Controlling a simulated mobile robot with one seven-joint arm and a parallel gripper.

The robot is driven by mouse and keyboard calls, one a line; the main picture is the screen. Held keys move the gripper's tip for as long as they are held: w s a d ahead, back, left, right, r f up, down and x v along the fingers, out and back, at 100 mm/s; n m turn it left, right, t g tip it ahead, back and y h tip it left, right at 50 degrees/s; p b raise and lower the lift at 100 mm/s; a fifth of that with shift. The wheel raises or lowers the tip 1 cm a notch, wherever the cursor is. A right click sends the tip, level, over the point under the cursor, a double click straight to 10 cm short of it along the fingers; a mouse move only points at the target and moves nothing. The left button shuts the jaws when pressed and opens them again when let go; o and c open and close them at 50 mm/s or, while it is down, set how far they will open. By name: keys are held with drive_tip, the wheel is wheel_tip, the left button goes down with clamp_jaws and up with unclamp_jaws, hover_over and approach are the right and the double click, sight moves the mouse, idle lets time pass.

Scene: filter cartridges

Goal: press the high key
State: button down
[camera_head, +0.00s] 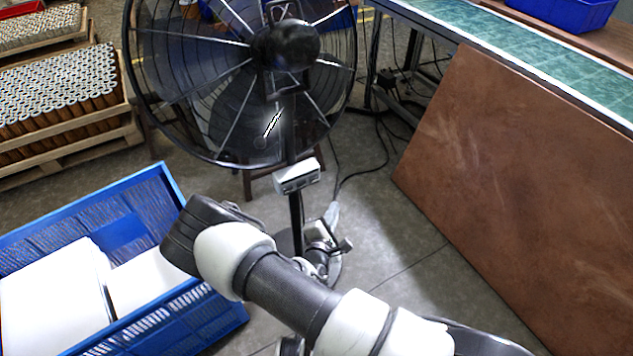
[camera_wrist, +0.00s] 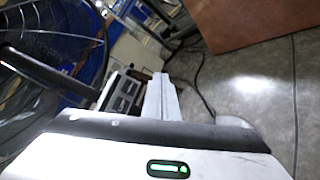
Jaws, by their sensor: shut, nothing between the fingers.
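The fan's control box (camera_head: 297,177) is a small pale box on the fan's pole, below the round cage. It also shows in the wrist view (camera_wrist: 122,95), where its face has several dark key-like squares. I cannot read any label, so I cannot tell which is the high key. My gripper (camera_head: 332,212) is below and to the right of the box in the head view. In the wrist view its pale fingers (camera_wrist: 161,77) are together and empty, pointing forward just right of the box. Whether they touch it cannot be told.
The large black fan (camera_head: 285,45) stands behind the box. A blue crate (camera_head: 165,190) with white blocks is at left. A brown board (camera_head: 530,190) leans against the green-topped bench (camera_head: 500,40) at right. Cables lie on the floor; the floor between is clear.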

sight(314, 180)
drive_tip(key=w+a+b, duration=0.3)
drive_tip(key=w+a, duration=0.2)
drive_tip(key=w, duration=0.2)
drive_tip(key=shift+w, duration=0.15)
idle(0.3)
drive_tip(key=shift+w+f+b, duration=0.1)
drive_tip(key=shift+b, duration=0.45)
idle(1.5)
drive_tip(key=shift+w+a, duration=0.2)
drive_tip(key=shift+w, duration=0.05)
